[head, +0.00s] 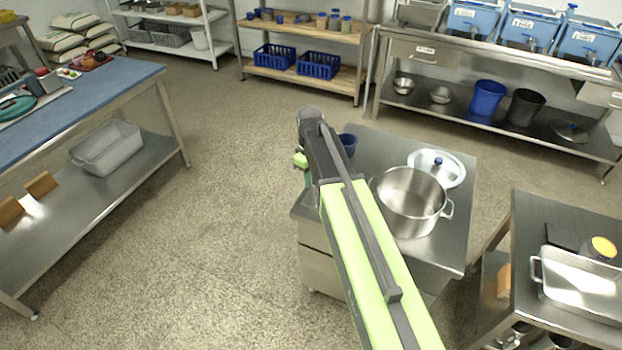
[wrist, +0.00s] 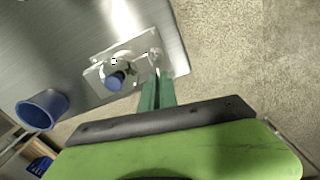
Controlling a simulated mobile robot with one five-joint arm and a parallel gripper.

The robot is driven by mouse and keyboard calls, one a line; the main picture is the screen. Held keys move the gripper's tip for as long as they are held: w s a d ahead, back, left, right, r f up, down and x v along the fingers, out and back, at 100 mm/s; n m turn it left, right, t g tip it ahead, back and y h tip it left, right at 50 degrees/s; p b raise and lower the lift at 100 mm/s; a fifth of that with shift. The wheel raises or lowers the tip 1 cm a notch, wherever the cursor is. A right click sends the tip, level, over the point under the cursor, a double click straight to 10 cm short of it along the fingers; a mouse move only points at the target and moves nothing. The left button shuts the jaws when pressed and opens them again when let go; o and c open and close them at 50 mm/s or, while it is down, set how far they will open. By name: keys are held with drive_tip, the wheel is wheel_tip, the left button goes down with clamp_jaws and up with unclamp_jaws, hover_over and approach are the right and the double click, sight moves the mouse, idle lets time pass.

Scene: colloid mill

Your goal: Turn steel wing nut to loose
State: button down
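In the wrist view, a small silvery metal piece (wrist: 154,56), which looks like the steel wing nut, sits at the right end of a bright metal plate (wrist: 96,76). The plate also carries a round fitting with a blue end (wrist: 115,80). My gripper's green fingers (wrist: 157,76) point at the silvery piece, their tips right at it. The fingers look close together; I cannot tell whether they touch or grip it. In the head view my gripper (head: 308,178) is over the left edge of the steel table, mostly hidden by my arm; the wing nut is hidden there.
A blue cup (wrist: 42,109) stands on the steel table left of the plate. The floor (head: 200,230) to the left is clear.

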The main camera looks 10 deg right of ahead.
drive_tip(key=shift+s+a+n, duration=0.1)
drive_tip(key=shift+n, duration=0.7)
drive_tip(key=c, duration=1.6)
unclamp_jaws()
drive_tip(key=shift+c, duration=0.2)
wheel_tip(320, 180, up, 17)
drive_tip(key=p, duration=1.7)
drive_tip(key=shift+r, duration=0.2)
